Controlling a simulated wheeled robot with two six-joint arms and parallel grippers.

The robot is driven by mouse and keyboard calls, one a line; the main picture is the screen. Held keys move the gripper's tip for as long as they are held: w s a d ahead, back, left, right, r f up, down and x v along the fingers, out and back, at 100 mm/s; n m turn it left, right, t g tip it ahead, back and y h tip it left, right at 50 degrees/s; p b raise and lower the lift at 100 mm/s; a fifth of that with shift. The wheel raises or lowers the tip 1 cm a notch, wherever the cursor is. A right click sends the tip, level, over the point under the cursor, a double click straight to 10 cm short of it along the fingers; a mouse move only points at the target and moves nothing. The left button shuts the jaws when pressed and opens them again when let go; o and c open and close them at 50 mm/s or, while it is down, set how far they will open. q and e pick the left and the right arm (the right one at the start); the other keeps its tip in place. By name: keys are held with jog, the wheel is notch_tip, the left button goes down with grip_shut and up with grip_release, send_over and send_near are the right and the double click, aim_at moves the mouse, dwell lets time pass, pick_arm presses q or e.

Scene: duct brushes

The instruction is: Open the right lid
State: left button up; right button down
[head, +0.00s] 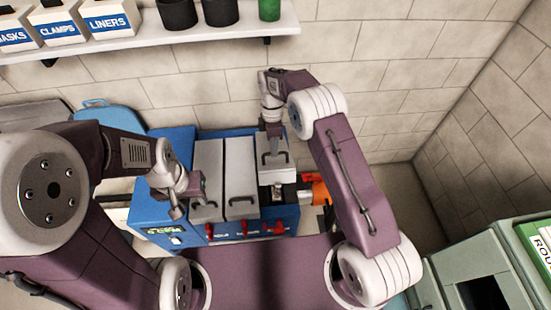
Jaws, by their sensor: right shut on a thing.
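A blue box (151,212) with grey lids stands on the worktop below the shelf. The right lid (280,161) is raised and tilted back, and part of the compartment (277,192) under it shows. My right gripper (273,146) is shut on the handle of the right lid, coming down from above. The middle lid (241,170) and the left lid (207,165) lie flat and closed, each with a dark handle.
Red latches (243,230) line the box's front. An orange object (320,190) sits at its right side, partly behind my right arm. A shelf (150,38) with labelled bins and dark cups runs above. A green-grey cabinet (490,255) stands at the right.

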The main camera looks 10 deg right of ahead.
jog(key=shift+w+r+p, duration=0.25)
jog(key=shift+w+r, duration=0.05)
jog(key=shift+w, duration=0.25)
jog(key=shift+w+r+p, duration=0.25)
jog(key=shift+w+r, duration=0.05)
jog(key=shift+w, duration=0.2)
jog(key=shift+w+r+p, duration=0.3)
jog(key=shift+w+p, duration=0.1)
jog(key=shift+w, duration=0.45)
